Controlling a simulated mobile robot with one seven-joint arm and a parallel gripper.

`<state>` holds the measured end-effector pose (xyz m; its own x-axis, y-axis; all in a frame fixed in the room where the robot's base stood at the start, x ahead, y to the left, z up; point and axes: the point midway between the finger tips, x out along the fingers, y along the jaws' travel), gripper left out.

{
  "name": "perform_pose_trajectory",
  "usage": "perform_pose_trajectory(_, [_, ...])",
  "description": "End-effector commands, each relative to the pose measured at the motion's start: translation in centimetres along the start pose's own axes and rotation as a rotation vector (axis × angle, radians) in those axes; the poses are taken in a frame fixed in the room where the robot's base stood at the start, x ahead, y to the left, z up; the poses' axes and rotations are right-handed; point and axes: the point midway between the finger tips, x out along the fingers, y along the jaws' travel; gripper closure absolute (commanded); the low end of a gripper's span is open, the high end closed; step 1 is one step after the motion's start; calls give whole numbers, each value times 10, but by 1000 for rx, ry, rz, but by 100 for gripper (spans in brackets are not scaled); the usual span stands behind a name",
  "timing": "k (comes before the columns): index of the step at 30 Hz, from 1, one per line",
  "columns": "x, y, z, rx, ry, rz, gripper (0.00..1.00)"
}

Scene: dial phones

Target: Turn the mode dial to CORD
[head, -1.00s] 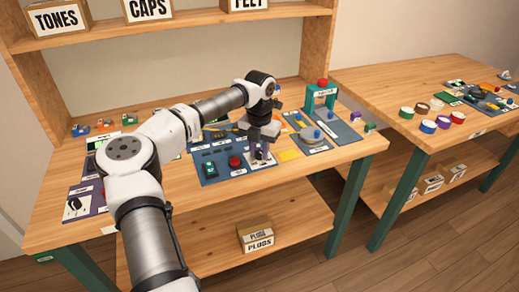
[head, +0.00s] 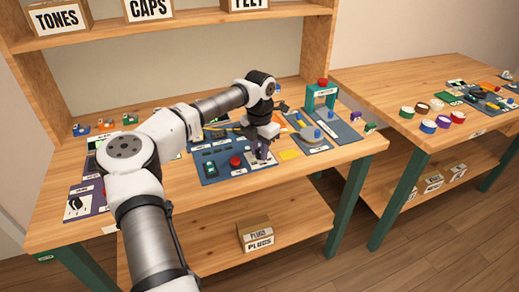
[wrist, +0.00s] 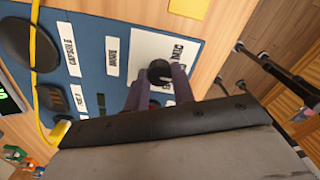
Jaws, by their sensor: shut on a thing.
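The mode dial (wrist: 158,73) is a round black knob on a white plate (wrist: 150,47) with printed words, too small and turned to read surely, on a blue panel (wrist: 92,28). In the wrist view, the two dark purple fingers of my gripper (wrist: 163,82) are closed on the knob from its sides. In the head view, my gripper (head: 262,150) points down at the white plate at the panel's right end. The knob is mostly hidden by the fingers there, so I cannot read where it points.
A red button (head: 235,161) sits left of my gripper on the panel. A yellow cord (wrist: 36,75) crosses the panel.

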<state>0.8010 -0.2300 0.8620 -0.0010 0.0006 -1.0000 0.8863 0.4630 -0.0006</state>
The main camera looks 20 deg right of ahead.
Motion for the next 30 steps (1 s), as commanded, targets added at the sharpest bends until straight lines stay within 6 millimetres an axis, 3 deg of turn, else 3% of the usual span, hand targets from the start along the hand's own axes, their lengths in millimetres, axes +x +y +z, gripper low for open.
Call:
perform_pose_trajectory(2, [-2, 0, 1, -1, -6, 2, 98])
perform_pose_trajectory(3, [-2, 0, 2, -1, -6, 2, 73])
perform_pose_trajectory(8, [-1, 0, 1, -1, -4, 2, 53])
perform_pose_trajectory(16, [-1, 0, 0, -1, -2, 1, 53])
perform_pose_trajectory(20, [-10, 1, 1, -2, -3, 3, 53])
perform_pose_trajectory(30, [-82, 0, 1, -2, -5, 5, 53])
